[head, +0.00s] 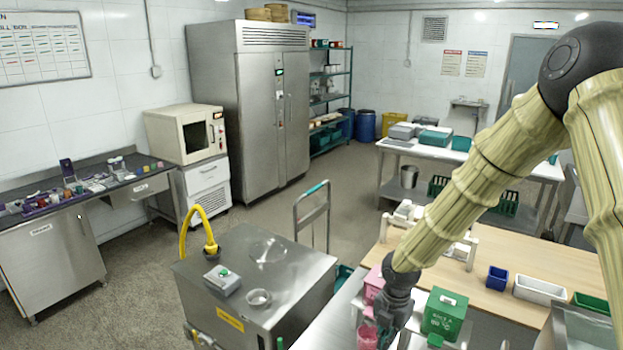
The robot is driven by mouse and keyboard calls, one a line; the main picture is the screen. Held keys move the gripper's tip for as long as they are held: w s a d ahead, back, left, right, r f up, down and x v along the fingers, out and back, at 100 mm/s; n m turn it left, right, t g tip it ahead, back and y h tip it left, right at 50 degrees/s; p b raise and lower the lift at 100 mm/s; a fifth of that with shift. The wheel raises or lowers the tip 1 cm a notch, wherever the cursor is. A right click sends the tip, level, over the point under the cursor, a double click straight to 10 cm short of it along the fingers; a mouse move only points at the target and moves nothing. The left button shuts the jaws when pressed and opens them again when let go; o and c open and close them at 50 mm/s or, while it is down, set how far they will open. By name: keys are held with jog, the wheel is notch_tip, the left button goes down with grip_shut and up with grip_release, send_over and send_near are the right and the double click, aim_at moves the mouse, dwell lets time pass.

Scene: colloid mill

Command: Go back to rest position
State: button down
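My arm reaches in from the right of the head view and bends down to my gripper (385,325), a dark shape low in the middle of the picture. The gripper is beside a pink cup (367,337) and left of a green box (445,312). A pink box (374,284) stands just behind it, partly hidden by the arm. The fingers are small and dark, so I cannot tell whether they are open or touching the cup.
A steel machine (225,300) with a yellow hose (198,212) stands left of the gripper. A wooden-topped table (520,262) with a blue bin (497,279) and white tray (540,290) lies to the right. Open floor (150,270) shows on the left.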

jog(key=s+a+f+m+y, duration=0.2)
jog(key=s+a+f+m, duration=0.1)
jog(key=s+f+m, duration=1.15)
jog(key=s+d+f+m+h, duration=0.1)
jog(key=s+d+f+m, duration=0.15)
jog(key=s+m, duration=0.35)
jog(key=s+d+f+m+h, duration=0.1)
jog(key=s+d+f+m, duration=0.2)
jog(key=s, duration=0.4)
jog(key=s+d+f+m, duration=0.1)
jog(key=s+f+m, duration=0.35)
jog(key=s, duration=0.25)
notch_tip(320, 180, down, 14)
jog(key=b, duration=1.4)
jog(key=shift+w+b, duration=0.2)
jog(key=shift+b, duration=0.15)
